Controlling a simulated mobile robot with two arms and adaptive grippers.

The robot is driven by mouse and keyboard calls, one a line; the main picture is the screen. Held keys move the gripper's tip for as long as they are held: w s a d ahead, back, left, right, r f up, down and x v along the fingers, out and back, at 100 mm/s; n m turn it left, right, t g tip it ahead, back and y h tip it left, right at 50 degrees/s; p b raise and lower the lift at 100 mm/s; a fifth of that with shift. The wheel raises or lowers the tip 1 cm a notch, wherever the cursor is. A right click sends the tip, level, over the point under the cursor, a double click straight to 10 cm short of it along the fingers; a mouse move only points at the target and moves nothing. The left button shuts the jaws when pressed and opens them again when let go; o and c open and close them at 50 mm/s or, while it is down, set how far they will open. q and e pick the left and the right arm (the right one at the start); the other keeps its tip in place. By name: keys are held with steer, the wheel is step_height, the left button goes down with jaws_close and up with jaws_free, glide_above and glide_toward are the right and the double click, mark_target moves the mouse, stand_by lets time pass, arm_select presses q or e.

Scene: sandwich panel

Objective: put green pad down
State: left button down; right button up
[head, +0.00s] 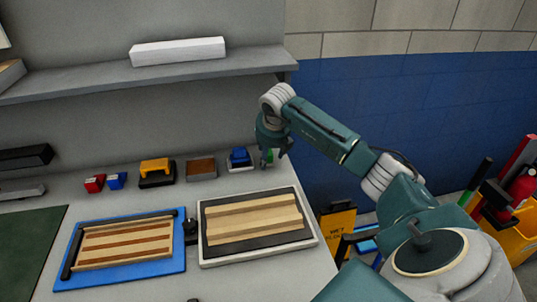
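My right gripper (267,158) reaches in from the right and points down over the back right part of the worktop. A small patch of green, the green pad (270,155), shows between its fingers, which appear closed on it. Most of the pad is hidden by the fingers. I cannot tell whether it touches the worktop. My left gripper is not in view.
A white-rimmed tray (312,240) with wood strips lies in front of the gripper. A blue board (178,262) with a striped wood panel lies to its left. A brown block (201,168), a yellow-topped block (156,170) and a shelf (150,75) are behind.

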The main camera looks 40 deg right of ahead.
mark_target(269, 156)
steer(key=shift+a+r, duration=0.1)
steer(key=shift+r, duration=0.25)
steer(key=shift+a+r, duration=0.1)
steer(key=shift+r, duration=0.2)
steer(key=v, duration=0.3)
steer(key=shift+s+b, duration=0.1)
steer(key=shift+b, duration=0.3)
steer(key=shift+s+a+r+b, duration=0.25)
steer(key=shift+s+a+b, duration=0.05)
steer(key=shift+s, duration=0.45)
steer(key=s+a+b, duration=0.1)
steer(key=s, duration=0.1)
steer(key=s+a, duration=0.2)
steer(key=s, duration=0.1)
steer(key=s+a+b, duration=0.1)
steer(key=s, duration=0.2)
steer(key=shift+s+a+r+b, duration=0.1)
steer(key=shift+s+a+b, duration=0.1)
steer(key=shift+a+b, duration=0.2)
steer(key=shift+s+a+r, duration=0.1)
steer(key=shift+s+a, duration=0.25)
steer(key=shift+s, duration=0.15)
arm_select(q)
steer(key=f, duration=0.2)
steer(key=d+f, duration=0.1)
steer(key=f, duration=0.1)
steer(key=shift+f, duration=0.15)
